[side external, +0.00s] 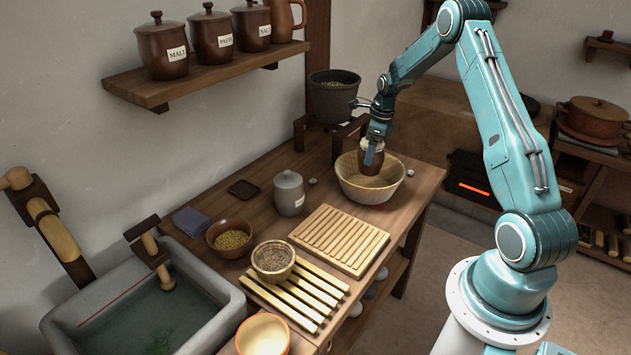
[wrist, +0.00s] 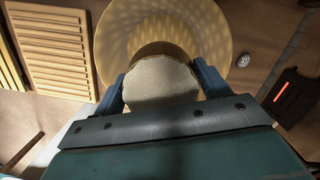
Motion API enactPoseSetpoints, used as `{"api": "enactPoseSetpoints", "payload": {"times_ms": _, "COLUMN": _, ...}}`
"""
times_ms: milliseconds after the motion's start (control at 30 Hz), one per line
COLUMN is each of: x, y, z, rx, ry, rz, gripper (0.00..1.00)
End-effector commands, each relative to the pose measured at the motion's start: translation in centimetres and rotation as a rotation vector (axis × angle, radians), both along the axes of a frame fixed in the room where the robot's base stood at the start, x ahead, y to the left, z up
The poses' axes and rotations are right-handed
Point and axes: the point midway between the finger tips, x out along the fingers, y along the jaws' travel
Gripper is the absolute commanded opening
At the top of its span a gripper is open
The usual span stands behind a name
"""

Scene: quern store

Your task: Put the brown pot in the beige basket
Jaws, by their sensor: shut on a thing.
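The brown pot (side external: 377,160) has a pale cloth cover on its top. My gripper (side external: 371,156) is shut on it, with a blue finger on each side. The beige basket (side external: 378,193), round and wide-mouthed, stands near the table's right end. The pot is upright at the basket's mouth, its lower part showing against the inside; I cannot tell whether it touches the bottom. In the wrist view the cloth-topped pot (wrist: 160,82) sits between my fingers, and the basket (wrist: 112,40) spreads around and beyond it.
A slatted wooden board (side external: 340,240) lies left of the basket. A grey lidded jar (side external: 289,194) stands behind the board. A dark pot (side external: 334,98) sits on a raised stand behind the basket.

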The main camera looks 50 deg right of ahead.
Motion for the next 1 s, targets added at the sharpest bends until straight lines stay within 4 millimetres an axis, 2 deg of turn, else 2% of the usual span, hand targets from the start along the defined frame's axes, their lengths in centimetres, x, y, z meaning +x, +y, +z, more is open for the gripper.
{"api": "enactPoseSetpoints", "payload": {"times_ms": 167, "x": 0.1, "y": 0.0, "z": -1.5, "rx": -0.001, "ry": -0.001, "rz": 0.000, "gripper": 0.35}}
{"api": "enactPoseSetpoints", "payload": {"times_ms": 467, "x": 0.0, "y": 0.0, "z": -2.0, "rx": -0.001, "ry": -0.001, "rz": 0.000, "gripper": 0.35}}
{"api": "enactPoseSetpoints", "payload": {"times_ms": 800, "x": 0.0, "y": 0.0, "z": -5.4, "rx": 0.001, "ry": 0.000, "rz": 0.001, "gripper": 0.35}}
{"api": "enactPoseSetpoints", "payload": {"times_ms": 1000, "x": 0.1, "y": 0.0, "z": -6.0, "rx": -0.002, "ry": -0.003, "rz": 0.001, "gripper": 0.35}}
